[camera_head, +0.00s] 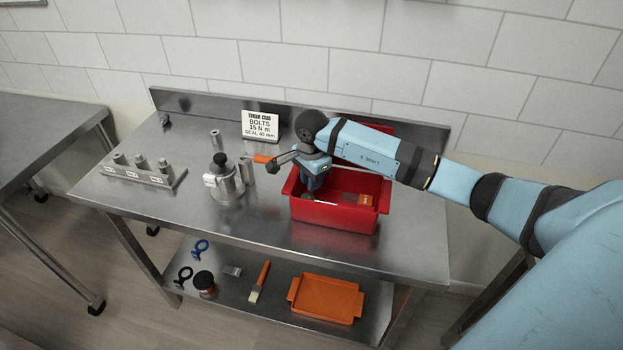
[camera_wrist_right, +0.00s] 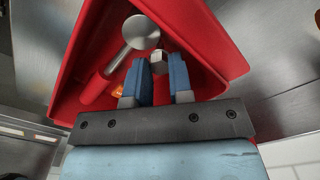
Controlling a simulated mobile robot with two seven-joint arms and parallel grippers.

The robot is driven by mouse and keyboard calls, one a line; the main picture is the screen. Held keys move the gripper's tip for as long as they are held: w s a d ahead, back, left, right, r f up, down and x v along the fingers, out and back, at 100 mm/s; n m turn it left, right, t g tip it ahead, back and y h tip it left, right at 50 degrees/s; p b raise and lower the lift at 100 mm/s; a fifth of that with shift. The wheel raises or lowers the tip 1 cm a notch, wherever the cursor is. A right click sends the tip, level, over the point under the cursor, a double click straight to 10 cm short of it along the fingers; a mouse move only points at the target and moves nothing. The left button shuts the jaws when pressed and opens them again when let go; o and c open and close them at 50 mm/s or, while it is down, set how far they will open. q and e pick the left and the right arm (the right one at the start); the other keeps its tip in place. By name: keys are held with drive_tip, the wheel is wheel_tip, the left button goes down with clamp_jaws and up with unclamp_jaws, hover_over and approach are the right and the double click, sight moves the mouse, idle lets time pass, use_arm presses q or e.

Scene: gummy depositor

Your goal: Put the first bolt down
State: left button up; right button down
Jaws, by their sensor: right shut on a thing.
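My right gripper (camera_head: 313,184) points down into the red bin (camera_head: 335,215) from above its left part. In the right wrist view my right gripper (camera_wrist_right: 163,72) is shut on a small pale metal piece, the bolt (camera_wrist_right: 157,56), whose end shows between the blue fingertips. The rest of the bolt is hidden by the fingers. The red bin (camera_wrist_right: 205,42) surrounds the fingers in this view, and I cannot tell whether the bolt touches its floor. My left gripper is in no view.
A round-headed metal tool with a red handle (camera_wrist_right: 138,32) lies in the bin. Left on the table are a metal pot (camera_head: 224,185), a block rack (camera_head: 142,172) and a sign (camera_head: 260,125). An orange tray (camera_head: 326,299) sits on the lower shelf. The table's front left is clear.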

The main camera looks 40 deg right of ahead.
drive_tip(key=shift+f, duration=0.2)
drive_tip(key=c, duration=1.3)
unclamp_jaws()
